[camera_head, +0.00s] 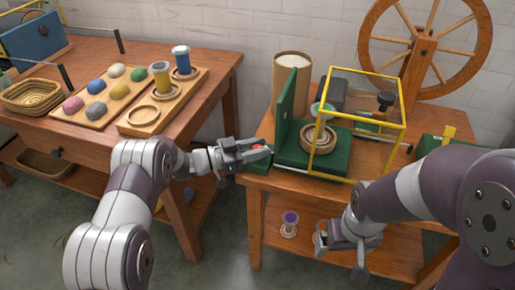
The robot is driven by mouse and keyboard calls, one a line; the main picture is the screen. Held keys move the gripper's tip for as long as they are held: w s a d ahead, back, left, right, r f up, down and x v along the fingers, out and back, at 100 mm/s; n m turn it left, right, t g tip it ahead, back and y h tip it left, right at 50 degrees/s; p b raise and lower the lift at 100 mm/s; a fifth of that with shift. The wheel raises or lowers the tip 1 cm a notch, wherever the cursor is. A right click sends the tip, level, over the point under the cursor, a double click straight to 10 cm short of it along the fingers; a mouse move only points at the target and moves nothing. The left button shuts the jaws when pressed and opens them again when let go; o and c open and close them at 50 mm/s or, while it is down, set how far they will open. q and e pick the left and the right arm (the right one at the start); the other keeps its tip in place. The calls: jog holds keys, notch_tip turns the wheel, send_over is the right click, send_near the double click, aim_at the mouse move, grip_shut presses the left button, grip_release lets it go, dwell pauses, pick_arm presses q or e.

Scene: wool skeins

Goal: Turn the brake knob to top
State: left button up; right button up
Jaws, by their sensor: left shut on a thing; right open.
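A small red piece (257,147), which looks like the brake knob, shows between the fingers of my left gripper (263,152). The gripper is shut on it, at the left front of the right-hand table, just over a small dark green block. The fingers hide most of the knob, so I cannot tell which way it points. Behind it is a green machine (286,112) with an upright plate, a round wooden part (318,137) and a yellow frame (405,126). My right gripper (328,243) is open and empty, low in front of the same table.
A large wooden wheel (425,47) and a tan cylinder (291,62) stand at the back. On the left table are a tray of coloured wool balls (117,70), two spools and a basket (32,96). A purple-topped spool (290,218) stands on the lower shelf.

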pick_arm(q)
jog(key=shift+w+r, duration=0.1)
jog(key=shift+r, duration=0.25)
jog(key=o, duration=1)
jog(key=shift+c, duration=0.2)
jog(key=shift+f, duration=0.1)
jog(key=p+v, duration=0.1)
jog(key=v, duration=1.1)
jog(key=shift+a+p, duration=0.3)
